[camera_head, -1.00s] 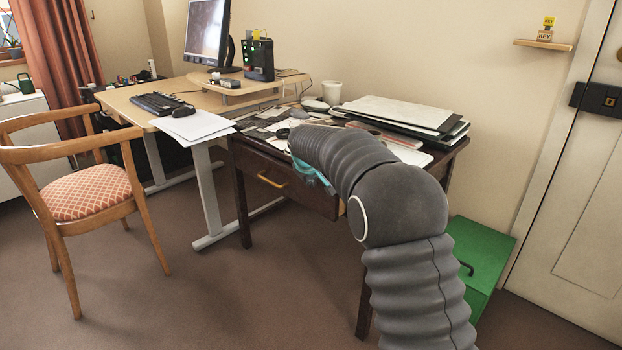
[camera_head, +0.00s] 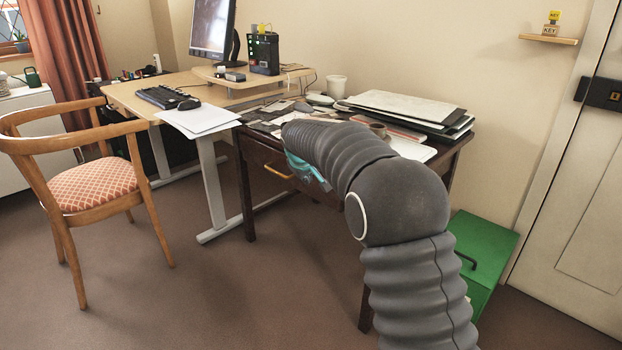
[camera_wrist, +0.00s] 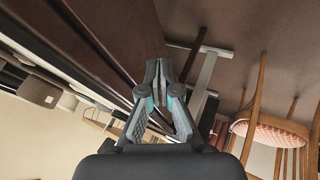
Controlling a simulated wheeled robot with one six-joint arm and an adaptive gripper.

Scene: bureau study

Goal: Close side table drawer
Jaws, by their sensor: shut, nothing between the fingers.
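The dark brown side table (camera_head: 245,190) stands against the wall, right of the lighter desk. Its drawer front (camera_head: 262,158) faces me with a brass handle (camera_head: 278,172). My arm covers the drawer's right part, so how far it stands out is hard to tell. My gripper (camera_wrist: 157,68) is shut and empty in the wrist view, its fingertips at the dark brown wood (camera_wrist: 120,35) of the table; I cannot tell whether they touch. In the head view only a teal bit of my gripper (camera_head: 305,168) shows, at the drawer front right of the handle.
Papers, folders (camera_head: 410,107) and a white cup (camera_head: 336,86) crowd the tabletop. A green box (camera_head: 485,255) stands on the floor to the right. A wooden chair (camera_head: 95,190) stands at the left, also seen in the wrist view (camera_wrist: 280,130). Floor between chair and table is clear.

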